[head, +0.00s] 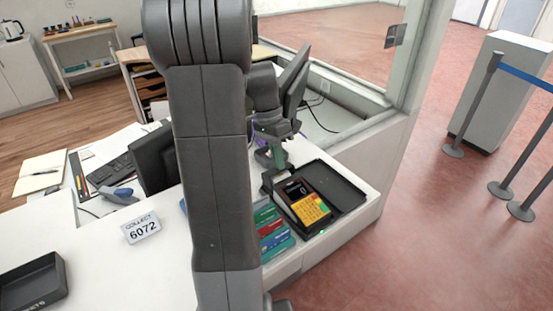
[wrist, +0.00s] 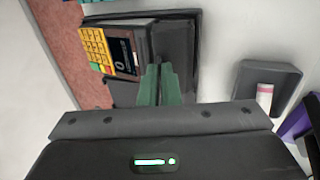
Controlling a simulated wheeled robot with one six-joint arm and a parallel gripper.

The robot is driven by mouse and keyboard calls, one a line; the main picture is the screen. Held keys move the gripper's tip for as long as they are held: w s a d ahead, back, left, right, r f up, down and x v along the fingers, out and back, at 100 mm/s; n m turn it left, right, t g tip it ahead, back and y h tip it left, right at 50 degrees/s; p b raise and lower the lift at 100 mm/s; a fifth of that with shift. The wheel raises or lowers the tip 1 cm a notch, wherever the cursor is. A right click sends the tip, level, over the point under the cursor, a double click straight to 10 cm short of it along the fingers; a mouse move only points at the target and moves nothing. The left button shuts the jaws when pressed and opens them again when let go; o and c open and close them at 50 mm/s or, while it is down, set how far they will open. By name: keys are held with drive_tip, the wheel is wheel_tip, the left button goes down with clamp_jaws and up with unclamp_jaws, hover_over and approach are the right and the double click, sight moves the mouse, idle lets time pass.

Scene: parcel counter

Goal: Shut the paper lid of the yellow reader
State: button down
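The yellow reader (head: 308,206) is a dark card reader with yellow keys and a small screen. It sits in a black tray (head: 345,186) on the white counter, and it also shows at the upper left of the wrist view (wrist: 100,48). My gripper (head: 277,158) is at the reader's far, screen end. In the wrist view its two green fingertips (wrist: 160,72) are close together with nothing visible between them. They lie beside the reader's dark rear end and hide part of it. I cannot clearly make out the paper lid or its angle.
Several coloured cards (head: 270,228) lie left of the reader. A small dark holder (wrist: 268,88) with a pale roll is right of my fingers in the wrist view. The counter's front is clear.

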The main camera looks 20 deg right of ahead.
drive_tip(key=shift+s+d+f+t+y+b, duration=0.2)
drive_tip(key=shift+s+t+b, duration=0.2)
drive_tip(key=shift+t+b, duration=0.2)
drive_tip(key=shift+s+d+f+t+y+b, duration=0.1)
drive_tip(key=shift+s+f+t+y+b, duration=0.1)
drive_tip(key=shift+s+t+b, duration=0.3)
drive_tip(key=shift+s+d+f+t+y+b, duration=0.1)
drive_tip(key=shift+s+f+t+y+b, duration=0.15)
drive_tip(key=shift+t+b, duration=0.45)
drive_tip(key=c, duration=1.6)
unclamp_jaws()
drive_tip(key=shift+c, duration=0.2)
drive_tip(key=shift+r, duration=0.1)
wheel_tip(320, 180, up, 14)
drive_tip(key=shift+s+f, duration=0.1)
drive_tip(key=shift+f, duration=0.15)
